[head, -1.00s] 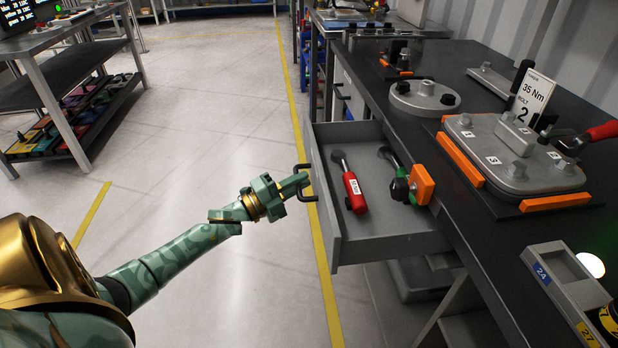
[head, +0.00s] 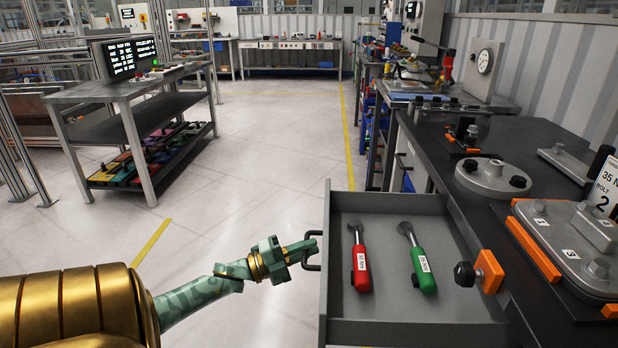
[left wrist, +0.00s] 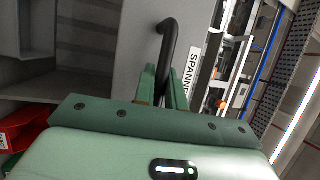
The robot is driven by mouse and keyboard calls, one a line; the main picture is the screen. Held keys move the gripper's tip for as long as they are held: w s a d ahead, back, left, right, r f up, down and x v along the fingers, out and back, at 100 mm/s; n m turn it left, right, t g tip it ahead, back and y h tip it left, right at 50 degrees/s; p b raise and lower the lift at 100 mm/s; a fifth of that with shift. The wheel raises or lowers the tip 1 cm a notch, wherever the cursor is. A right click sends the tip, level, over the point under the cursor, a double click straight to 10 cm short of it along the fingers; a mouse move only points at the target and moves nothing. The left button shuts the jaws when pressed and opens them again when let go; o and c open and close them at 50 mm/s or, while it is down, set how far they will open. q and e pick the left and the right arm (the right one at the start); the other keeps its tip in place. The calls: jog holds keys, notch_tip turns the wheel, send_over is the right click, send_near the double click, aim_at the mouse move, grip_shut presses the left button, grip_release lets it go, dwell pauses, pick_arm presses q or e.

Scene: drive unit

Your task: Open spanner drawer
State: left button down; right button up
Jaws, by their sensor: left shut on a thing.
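The grey spanner drawer (head: 384,330) stands well out from under the dark workbench. A red-handled spanner (head: 360,265) and a green-handled spanner (head: 421,265) lie side by side in it, apart. My left gripper (head: 312,245) is shut on the black drawer handle (head: 316,266) at the drawer's front. The left wrist view shows the handle (left wrist: 167,45) between the green fingers, and a white label (left wrist: 192,70) reading "SPANN", its end hidden, on the drawer front. My right gripper is in neither view now.
The workbench (head: 440,150) carries a round grey flange (head: 492,178) and a bolted cover plate (head: 560,235). An orange block (head: 489,271) overhangs the drawer's right side. Clear floor (head: 255,150) lies left of the drawer. A shelved table (head: 125,95) with a screen stands farther left.

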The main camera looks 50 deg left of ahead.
pick_arm(q)
jog(key=shift+f, duration=0.1)
jog(key=c, duration=1.5)
grip_release()
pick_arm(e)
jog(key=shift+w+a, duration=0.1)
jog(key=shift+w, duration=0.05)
pick_arm(q)
jog(key=shift+o, duration=0.2)
